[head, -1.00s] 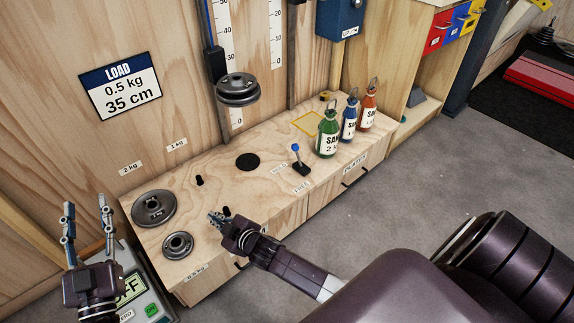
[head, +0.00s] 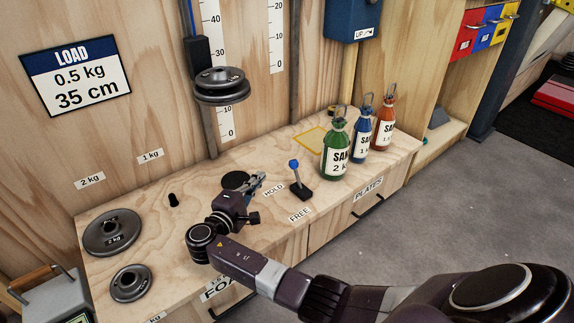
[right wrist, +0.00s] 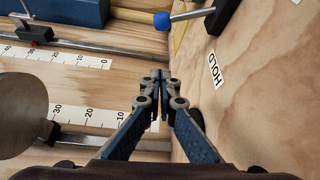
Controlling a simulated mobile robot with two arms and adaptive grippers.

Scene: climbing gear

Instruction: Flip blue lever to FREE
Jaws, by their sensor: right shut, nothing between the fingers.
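My right gripper (head: 257,180) is shut and empty, low over the bench to the left of the lever, close to the HOLD label and apart from the lever. In the right wrist view the shut fingertips (right wrist: 161,75) are below the blue knob (right wrist: 162,20), and the HOLD label (right wrist: 215,70) lies to their right. My left gripper is out of the head view.
Green (head: 336,150), blue (head: 361,140) and red (head: 383,128) sand bottles stand to the right of the lever. A stack of weight plates (head: 221,86) hangs by the scale behind. Two loose plates, one the 2 kg plate (head: 112,233), lie at the left.

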